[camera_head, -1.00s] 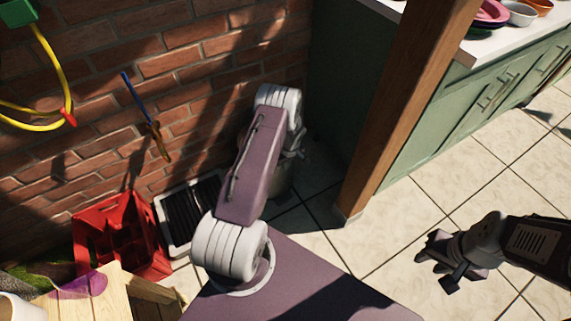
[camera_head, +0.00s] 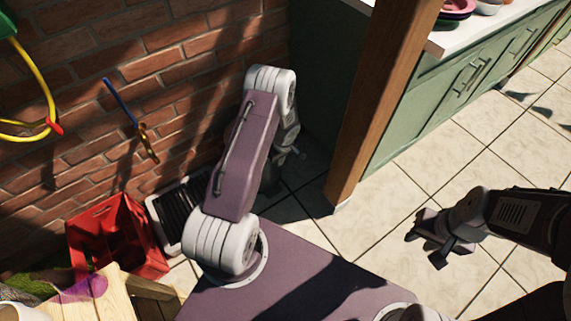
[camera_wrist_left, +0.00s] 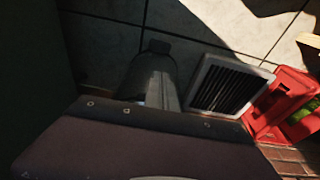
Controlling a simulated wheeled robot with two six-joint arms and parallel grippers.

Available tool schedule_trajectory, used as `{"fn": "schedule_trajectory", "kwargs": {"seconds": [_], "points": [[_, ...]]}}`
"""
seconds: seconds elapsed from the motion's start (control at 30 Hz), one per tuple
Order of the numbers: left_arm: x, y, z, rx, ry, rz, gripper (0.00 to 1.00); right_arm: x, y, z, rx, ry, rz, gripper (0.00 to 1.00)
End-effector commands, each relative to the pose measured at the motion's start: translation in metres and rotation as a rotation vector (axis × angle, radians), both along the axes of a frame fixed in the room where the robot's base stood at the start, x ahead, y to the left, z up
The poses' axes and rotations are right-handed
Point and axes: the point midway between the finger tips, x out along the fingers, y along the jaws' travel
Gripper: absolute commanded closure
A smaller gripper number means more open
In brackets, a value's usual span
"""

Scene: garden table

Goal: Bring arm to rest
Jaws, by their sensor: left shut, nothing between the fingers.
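My left arm (camera_head: 243,155) is folded above my base, its upper link rising toward the brick wall. My left gripper (camera_head: 292,154) is mostly hidden behind that arm; only a small part shows, and it is shut and empty. The left wrist view shows no fingertips. My right gripper (camera_head: 432,238) hangs over the pale floor tiles at the right, its fingers apart with nothing between them.
A red crate (camera_head: 151,258) and a dark grille in a pale frame (camera_head: 163,227) stand by the brick wall (camera_head: 170,50). A wooden post (camera_head: 385,90) and green cabinet (camera_head: 468,80) stand beyond. A wooden slatted piece (camera_head: 110,303) is at lower left. Tiles (camera_head: 420,160) are clear.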

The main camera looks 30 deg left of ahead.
Motion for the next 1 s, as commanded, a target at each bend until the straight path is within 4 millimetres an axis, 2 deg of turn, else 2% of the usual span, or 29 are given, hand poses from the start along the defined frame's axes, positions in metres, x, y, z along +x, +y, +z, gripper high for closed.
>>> {"fn": "schedule_trajectory", "kwargs": {"seconds": [0.1,0.2,0.67,0.73,0.77,0.83,0.87,0.9,0.97,1.0], "points": [[-0.011,-0.022,0.003,0.0,0.0,-0.006,1.0,0.0,0.0,-0.008,0.0,0.0,0.0,0.66],[-0.016,-0.033,0.006,0.0,0.0,-0.003,1.0,0.0,0.0,-0.012,0.0,0.001,0.0,0.66],[-0.02,-0.039,0.009,0.001,0.0,0.0,1.0,0.0,0.0,-0.012,0.0,0.0,0.0,0.66],[-0.012,-0.041,0.018,0.002,-0.022,-0.006,1.0,0.0,0.0,-0.012,0.0,0.0,0.0,0.66],[-0.005,-0.042,0.026,0.004,-0.042,-0.01,1.0,0.0,0.0,-0.012,0.0,0.0,0.0,0.66],[0.017,-0.045,0.057,0.009,-0.112,-0.022,1.0,0.0,0.0,-0.012,0.0,0.0,0.0,0.66],[0.025,-0.048,0.077,0.011,-0.15,-0.026,1.0,0.0,0.0,-0.012,0.0,0.0,0.0,0.66],[0.031,-0.053,0.104,0.006,-0.195,-0.014,1.0,0.0,0.0,-0.012,0.0,0.0,0.0,0.66],[0.028,-0.061,0.142,-0.003,-0.241,0.005,1.0,0.0,0.0,-0.012,0.0,0.0,0.0,0.66],[0.019,-0.066,0.164,-0.006,-0.255,-0.009,1.0,0.0,0.0,-0.012,0.0,0.0,0.0,0.66]]}}
